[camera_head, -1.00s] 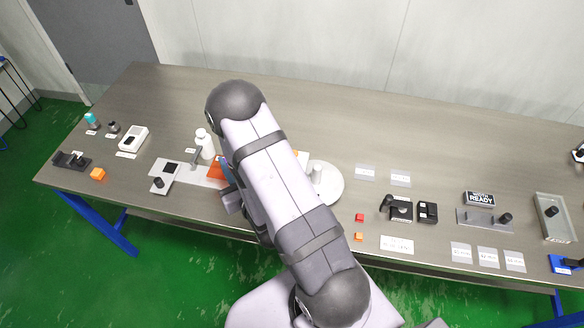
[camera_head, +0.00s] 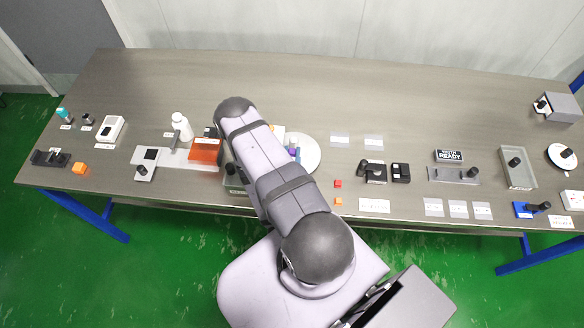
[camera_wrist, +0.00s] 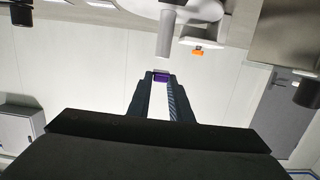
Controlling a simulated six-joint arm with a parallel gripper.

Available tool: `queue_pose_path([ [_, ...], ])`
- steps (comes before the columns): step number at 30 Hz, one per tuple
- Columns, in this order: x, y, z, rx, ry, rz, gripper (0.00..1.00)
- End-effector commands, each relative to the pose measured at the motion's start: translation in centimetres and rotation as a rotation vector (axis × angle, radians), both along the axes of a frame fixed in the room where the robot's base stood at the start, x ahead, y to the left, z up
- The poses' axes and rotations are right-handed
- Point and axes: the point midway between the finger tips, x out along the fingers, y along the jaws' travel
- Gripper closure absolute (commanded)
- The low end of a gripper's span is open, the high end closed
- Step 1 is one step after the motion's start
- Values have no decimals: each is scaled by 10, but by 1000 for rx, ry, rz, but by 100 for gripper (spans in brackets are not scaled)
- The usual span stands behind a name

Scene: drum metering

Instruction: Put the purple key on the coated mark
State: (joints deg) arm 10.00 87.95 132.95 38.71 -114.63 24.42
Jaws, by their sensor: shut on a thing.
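In the wrist view my gripper (camera_wrist: 161,80) is shut on the purple key (camera_wrist: 161,75), which shows as a small purple piece between the fingertips. In the head view my arm hides the gripper. A small purple patch (camera_head: 293,151) shows just right of the arm, over the white round disc (camera_head: 311,155); I cannot tell whether it is the held key. I cannot pick out the coated mark for certain, as the labels are too small to read.
An orange panel (camera_head: 206,151) and a white bottle (camera_head: 181,127) stand left of my arm. A grey tray (camera_head: 237,189) is partly behind it. Right are a red cube (camera_head: 338,184), an orange cube (camera_head: 339,201) and black devices (camera_head: 400,172). The table's back is mostly clear.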

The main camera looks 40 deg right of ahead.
Motion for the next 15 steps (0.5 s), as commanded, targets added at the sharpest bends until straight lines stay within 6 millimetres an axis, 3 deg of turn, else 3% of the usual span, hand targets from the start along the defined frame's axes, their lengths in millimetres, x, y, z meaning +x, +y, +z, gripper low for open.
queue_pose_path([
  [9,0,0,-2,1,-1,0,100],
  [15,0,0,-19,0,0,1,100],
])
